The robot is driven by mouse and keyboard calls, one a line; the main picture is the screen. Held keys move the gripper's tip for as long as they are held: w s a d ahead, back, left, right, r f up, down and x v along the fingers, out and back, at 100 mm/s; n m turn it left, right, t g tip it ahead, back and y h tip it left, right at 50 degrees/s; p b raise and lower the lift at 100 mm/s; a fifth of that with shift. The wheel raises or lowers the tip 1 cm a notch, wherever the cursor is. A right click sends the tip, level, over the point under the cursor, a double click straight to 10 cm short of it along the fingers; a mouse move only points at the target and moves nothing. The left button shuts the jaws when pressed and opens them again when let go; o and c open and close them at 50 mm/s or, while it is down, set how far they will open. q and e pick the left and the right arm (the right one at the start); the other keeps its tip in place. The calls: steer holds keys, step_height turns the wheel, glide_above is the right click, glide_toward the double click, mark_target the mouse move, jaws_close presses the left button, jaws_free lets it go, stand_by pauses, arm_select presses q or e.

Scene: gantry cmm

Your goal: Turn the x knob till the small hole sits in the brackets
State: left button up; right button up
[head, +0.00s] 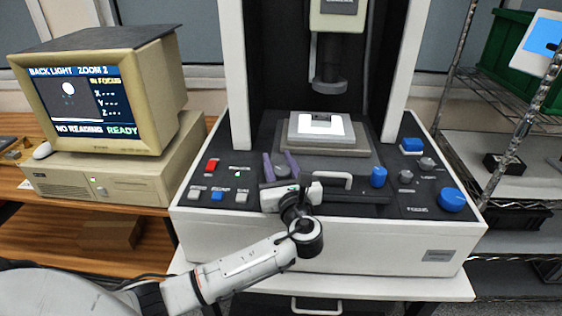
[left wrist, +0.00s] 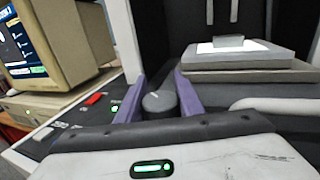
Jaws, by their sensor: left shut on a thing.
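My left gripper (head: 280,163) has two purple fingers, one on each side of a grey knob on the machine's console. The knob (left wrist: 160,103) shows between the fingers in the left wrist view, with a pale mark on top. I cannot read its label. The monitor screen (head: 85,105) reads "BACK LIGHT ZOOM 2", "IN FOCUS", "NO READING" and "READY". A white disc (head: 68,88) shows left of centre on it, with faint marks below. Brackets and small hole are too small to tell. The lit stage plate (head: 320,127) carries a small grey part. My right gripper is not in view.
A blue knob (head: 378,176) stands right of the stage handle (head: 332,182), with a larger blue knob (head: 452,198) farther right. A red button (head: 212,165) and several small buttons lie left of my gripper. The lens column (head: 330,75) hangs above the stage.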

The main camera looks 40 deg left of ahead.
mark_target(285, 176)
arm_select(q)
steer(key=shift+s+a+r+n+g+y, duration=0.1)
steer(key=shift+n+g+y, duration=0.3)
steer(key=shift+n+g, duration=0.1)
steer(key=o, duration=1.1)
steer(key=v, duration=1)
steer(key=shift+s+b, duration=0.1)
steer(key=shift+b, duration=0.3)
